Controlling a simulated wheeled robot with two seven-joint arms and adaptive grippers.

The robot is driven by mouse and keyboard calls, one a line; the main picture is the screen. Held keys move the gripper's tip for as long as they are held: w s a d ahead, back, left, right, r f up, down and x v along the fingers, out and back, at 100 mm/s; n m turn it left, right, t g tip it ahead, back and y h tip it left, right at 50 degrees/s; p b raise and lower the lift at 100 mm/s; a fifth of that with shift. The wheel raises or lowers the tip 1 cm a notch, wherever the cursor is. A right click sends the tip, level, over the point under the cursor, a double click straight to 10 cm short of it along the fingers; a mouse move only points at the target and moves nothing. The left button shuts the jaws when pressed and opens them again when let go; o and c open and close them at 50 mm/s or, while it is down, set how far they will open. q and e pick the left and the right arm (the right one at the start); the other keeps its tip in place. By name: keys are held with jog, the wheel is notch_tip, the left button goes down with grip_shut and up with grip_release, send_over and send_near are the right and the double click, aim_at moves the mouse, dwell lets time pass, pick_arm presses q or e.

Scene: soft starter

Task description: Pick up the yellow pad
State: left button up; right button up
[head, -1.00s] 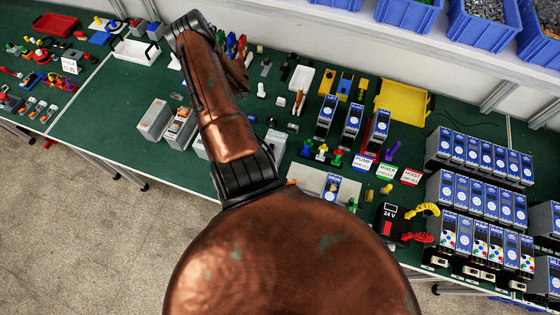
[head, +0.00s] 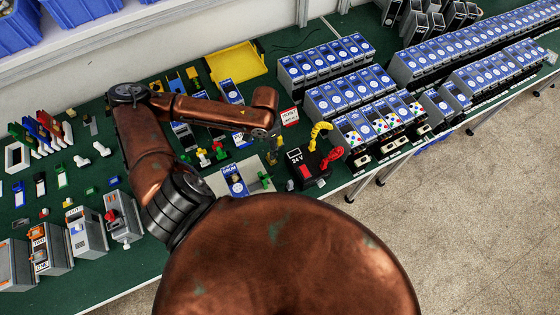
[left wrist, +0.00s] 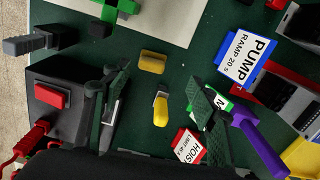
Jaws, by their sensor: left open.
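Two small yellow pieces lie on the green bench in the left wrist view. One is a plain, rounded yellow pad (left wrist: 152,62); the other is a yellow piece (left wrist: 160,108) with a grey end, closer to my wrist. I cannot tell which one is the task's pad. My left gripper (left wrist: 158,80) is open, with its dark fingers on either side of the pieces and nothing held. In the head view the left gripper (head: 268,138) hangs above the bench beside the black 24 V box (head: 314,163), and mostly hides the yellow pieces. My right gripper is not in view.
The black box with its red button (left wrist: 52,97) stands left of the fingers. PUMP (left wrist: 250,60) and HOIST (left wrist: 188,145) label cards and a purple piece (left wrist: 258,145) lie to the right. A pale plate (head: 215,182) and rows of blue-faced units (head: 350,98) are nearby.

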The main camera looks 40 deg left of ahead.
pick_arm(q)
jog(key=shift+w+d+f, duration=0.2)
jog(key=shift+w+d, duration=0.05)
jog(key=shift+d, duration=0.4)
jog(key=shift+d+f, duration=0.1)
jog(key=shift+f, duration=1.2)
notch_tip(320, 180, down, 4)
jog(key=shift+f, duration=0.4)
jog(key=c, duration=0.9)
jog(key=shift+c, duration=0.8)
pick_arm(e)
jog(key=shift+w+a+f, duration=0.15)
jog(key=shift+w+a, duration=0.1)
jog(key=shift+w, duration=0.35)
